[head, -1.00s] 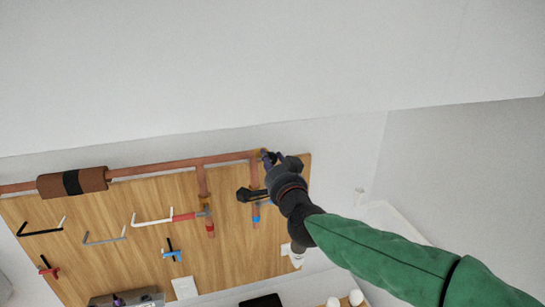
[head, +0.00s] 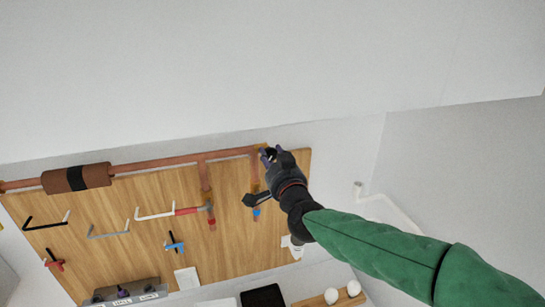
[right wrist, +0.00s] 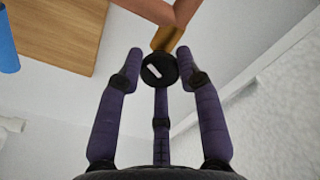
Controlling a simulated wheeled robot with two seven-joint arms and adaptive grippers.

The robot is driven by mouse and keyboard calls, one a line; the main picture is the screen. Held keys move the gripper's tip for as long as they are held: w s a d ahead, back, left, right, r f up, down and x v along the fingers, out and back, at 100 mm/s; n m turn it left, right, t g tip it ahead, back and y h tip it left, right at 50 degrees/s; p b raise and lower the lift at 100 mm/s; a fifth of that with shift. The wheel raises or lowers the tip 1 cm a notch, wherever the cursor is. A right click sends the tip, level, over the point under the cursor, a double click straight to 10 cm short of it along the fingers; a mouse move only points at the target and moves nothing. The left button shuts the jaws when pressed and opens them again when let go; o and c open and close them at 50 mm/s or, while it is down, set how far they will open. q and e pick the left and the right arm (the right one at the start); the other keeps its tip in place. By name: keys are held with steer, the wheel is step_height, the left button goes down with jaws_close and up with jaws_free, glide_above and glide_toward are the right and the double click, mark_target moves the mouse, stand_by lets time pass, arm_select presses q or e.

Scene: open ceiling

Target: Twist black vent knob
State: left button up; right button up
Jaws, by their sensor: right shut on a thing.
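The black vent knob (right wrist: 154,71) is a small round knob with a white mark on its face, at a brass fitting (right wrist: 168,38) on the end of a copper pipe. In the right wrist view it sits among the purple fingers of my right gripper (right wrist: 159,62), with one finger on each side and a third below. My right gripper is shut on it. In the head view the right gripper (head: 268,154) is at the upper right corner of the wooden board and hides the knob. My left gripper is out of view.
The copper pipe (head: 150,165) with brown insulation (head: 76,178) runs along the top of the wooden board (head: 140,250). Several levers and handles hang on the board. A white pipe (head: 385,200) stands right of my arm. Below are a grey box (head: 125,292) and white round objects (head: 342,293).

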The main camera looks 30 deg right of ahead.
steer(key=shift+a+f, duration=0.25)
steer(key=shift+f, duration=0.35)
steer(key=o, duration=1.2)
steer(key=shift+c, duration=0.2)
steer(key=shift+r, duration=0.2)
steer(key=shift+s+r, duration=0.1)
steer(key=shift+r, duration=0.05)
steer(key=shift+s, duration=0.2)
steer(key=v, duration=1.1)
steer(key=shift+s, duration=0.15)
